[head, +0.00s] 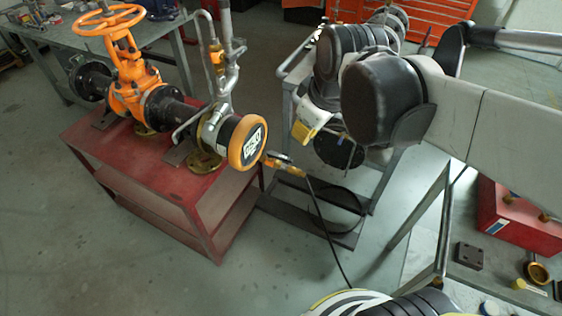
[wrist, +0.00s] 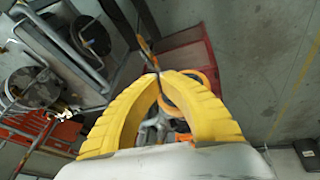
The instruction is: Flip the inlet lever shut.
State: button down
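The gate valve (head: 130,85) is orange with a handwheel and sits in a dark pipe run on a red stand. A large orange-rimmed round cap (head: 243,143) closes the pipe's near end. A thin orange part (wrist: 147,47) shows just beyond the tips.
The red stand (head: 150,180) carries the pipe. Upright grey pipes (head: 226,60) rise behind the cap. A grey metal frame (head: 375,195) stands right of the hose (head: 322,220). A workbench (head: 60,35) and an orange tool cabinet (head: 440,25) are behind. The floor at front left is clear.

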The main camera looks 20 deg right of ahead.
jog(key=w+f+n+g+b, duration=0.1)
jog(key=w+f+n+g, duration=0.15)
jog(key=w+n, duration=0.35)
jog(key=n+g+y+b, duration=0.25)
jog(key=n+g, duration=0.25)
jog(key=n, duration=1)
send_over(280, 157)
jog(key=s, duration=0.3)
notch_tip(280, 157, down, 21)
jog(key=shift+s+a+f, duration=0.1)
jog(key=shift+s+a, duration=0.05)
jog(key=shift+a, duration=0.2)
jog(key=shift+h, duration=0.25)
notch_tip(280, 157, down, 10)
jog(key=b, duration=0.6)
jog(key=shift+s, duration=0.1)
jog(key=shift+w+d+r, duration=0.25)
jog(key=shift+w+r, duration=0.05)
jog(key=shift+w, duration=0.05)
